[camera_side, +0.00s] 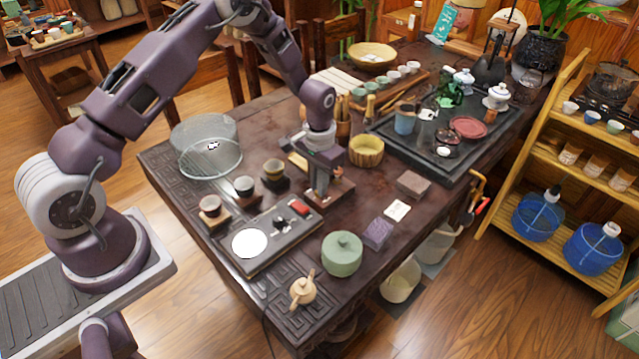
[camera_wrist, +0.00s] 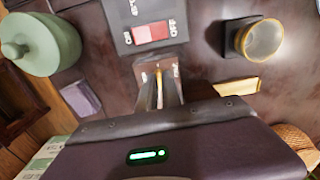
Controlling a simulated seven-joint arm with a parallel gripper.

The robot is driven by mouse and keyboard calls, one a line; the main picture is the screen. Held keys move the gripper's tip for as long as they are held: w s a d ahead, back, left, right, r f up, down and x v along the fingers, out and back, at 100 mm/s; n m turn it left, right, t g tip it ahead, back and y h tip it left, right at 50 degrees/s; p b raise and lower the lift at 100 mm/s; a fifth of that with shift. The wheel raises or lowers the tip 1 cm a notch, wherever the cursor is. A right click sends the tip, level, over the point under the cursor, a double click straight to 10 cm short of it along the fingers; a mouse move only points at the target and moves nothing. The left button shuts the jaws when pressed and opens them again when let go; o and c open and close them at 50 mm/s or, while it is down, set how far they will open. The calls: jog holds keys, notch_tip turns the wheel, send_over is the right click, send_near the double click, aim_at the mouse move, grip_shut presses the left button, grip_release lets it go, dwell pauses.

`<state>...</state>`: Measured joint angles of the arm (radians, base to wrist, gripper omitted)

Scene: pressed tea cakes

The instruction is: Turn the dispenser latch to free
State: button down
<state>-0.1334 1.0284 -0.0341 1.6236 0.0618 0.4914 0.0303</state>
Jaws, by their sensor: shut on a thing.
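My gripper (camera_side: 320,188) points down over the table, at a brown block-like base (camera_side: 341,191) beside the black control panel. In the wrist view my gripper (camera_wrist: 159,103) is shut, with a narrow brass-coloured piece (camera_wrist: 159,75) between its fingers. This piece appears to be the dispenser latch. The fingers and the hand cover most of it, so I cannot tell which way it is turned. The rest of the dispenser is hard to make out behind my gripper.
The panel (camera_side: 262,250) has a white disc and a red ON/OFF switch (camera_wrist: 152,32). Cups on wooden stands (camera_side: 243,186) are left of my gripper.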

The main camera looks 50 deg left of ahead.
jog(key=shift+w+r, duration=0.1)
jog(key=c, duration=1.5)
grip_release()
jog(key=shift+c, duration=0.2)
notch_tip(320, 180, up, 7)
